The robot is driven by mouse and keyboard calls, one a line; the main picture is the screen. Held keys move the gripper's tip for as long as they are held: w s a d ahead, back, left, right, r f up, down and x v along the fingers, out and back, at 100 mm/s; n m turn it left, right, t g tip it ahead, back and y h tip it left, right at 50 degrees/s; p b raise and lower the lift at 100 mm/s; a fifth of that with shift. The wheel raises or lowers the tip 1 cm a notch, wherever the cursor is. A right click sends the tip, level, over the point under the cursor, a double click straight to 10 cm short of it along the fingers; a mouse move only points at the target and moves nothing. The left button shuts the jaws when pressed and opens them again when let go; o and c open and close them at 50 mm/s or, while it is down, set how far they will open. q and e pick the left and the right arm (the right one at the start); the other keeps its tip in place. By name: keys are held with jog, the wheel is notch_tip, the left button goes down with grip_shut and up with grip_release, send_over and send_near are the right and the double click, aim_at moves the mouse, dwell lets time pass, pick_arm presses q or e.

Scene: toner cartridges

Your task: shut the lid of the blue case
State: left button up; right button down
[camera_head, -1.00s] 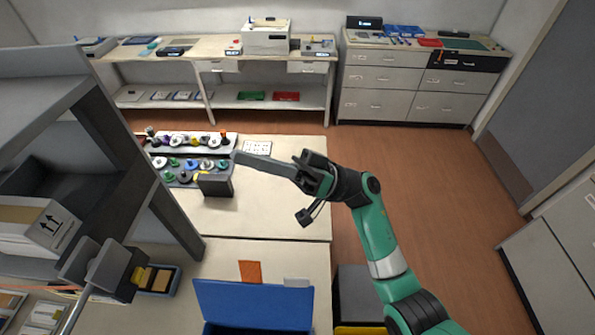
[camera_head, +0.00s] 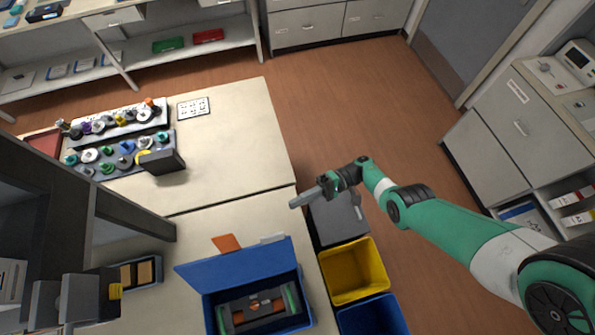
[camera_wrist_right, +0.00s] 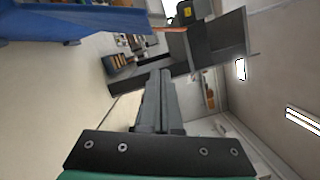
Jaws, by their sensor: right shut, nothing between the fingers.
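The blue case (camera_head: 314,312) stands on the near table, at the bottom of the head view. Its blue lid (camera_head: 235,267) is open, raised along the far side. A dark cartridge with green ends (camera_head: 258,307) lies inside the case. My right gripper (camera_head: 294,203) is shut and empty, pointing left near the table's right edge, beyond and to the right of the lid, apart from it. In the right wrist view the closed fingers (camera_wrist_right: 160,85) show, with part of the blue case (camera_wrist_right: 70,24) at upper left. My left gripper is not in view.
A yellow bin (camera_head: 352,268), a blue bin (camera_head: 372,316) and a grey bin (camera_head: 338,217) stand right of the table. An orange card (camera_head: 227,242) lies behind the lid. A grey shelf (camera_head: 70,205) rises at left.

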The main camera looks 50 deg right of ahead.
jog(key=a+r+p, duration=0.2)
jog(key=a+p, duration=0.2)
jog(key=a, duration=0.4)
jog(key=shift+a+p, duration=0.3)
jog(key=shift+a, duration=0.05)
jog(key=shift+r, duration=0.1)
